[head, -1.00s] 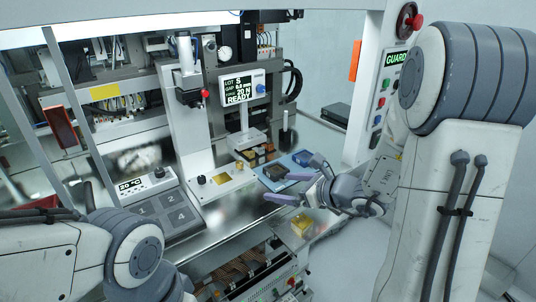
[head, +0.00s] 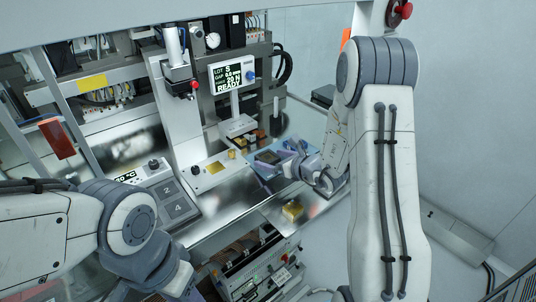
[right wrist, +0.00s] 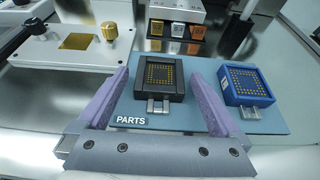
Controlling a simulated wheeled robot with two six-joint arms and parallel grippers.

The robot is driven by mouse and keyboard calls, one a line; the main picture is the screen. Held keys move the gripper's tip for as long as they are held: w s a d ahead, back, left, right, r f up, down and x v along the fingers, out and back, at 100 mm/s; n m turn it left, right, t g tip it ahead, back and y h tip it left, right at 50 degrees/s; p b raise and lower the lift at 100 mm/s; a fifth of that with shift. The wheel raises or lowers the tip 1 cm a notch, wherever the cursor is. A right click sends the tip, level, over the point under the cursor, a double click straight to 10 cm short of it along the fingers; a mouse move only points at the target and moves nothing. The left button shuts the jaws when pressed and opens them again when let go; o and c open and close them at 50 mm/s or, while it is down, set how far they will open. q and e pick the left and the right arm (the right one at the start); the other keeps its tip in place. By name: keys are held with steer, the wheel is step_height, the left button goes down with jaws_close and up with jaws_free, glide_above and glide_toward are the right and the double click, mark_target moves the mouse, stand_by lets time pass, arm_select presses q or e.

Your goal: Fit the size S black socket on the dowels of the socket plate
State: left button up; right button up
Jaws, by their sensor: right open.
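A black socket (right wrist: 160,78) with a grid of gold contacts and a metal tab lies on a blue-grey mat marked PARTS (right wrist: 262,148). In the head view the black socket (head: 268,157) is small and partly beside my fingers. My right gripper (right wrist: 160,92) is open, its purple fingers on either side of the black socket and apart from it. My right gripper also shows in the head view (head: 274,162). My left gripper is out of frame.
A blue socket (right wrist: 247,84) lies right of the black one, beside my right finger. Small coloured blocks (right wrist: 175,38) stand behind the mat. A screen (head: 231,77) reads LOT S and READY.

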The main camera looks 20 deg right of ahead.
steer(key=shift+w+a+f, duration=0.15)
steer(key=shift+w+f, duration=0.1)
steer(key=shift+w, duration=0.2)
steer(key=c, duration=1.3)
steer(key=shift+c, duration=0.5)
steer(key=shift+r, duration=0.15)
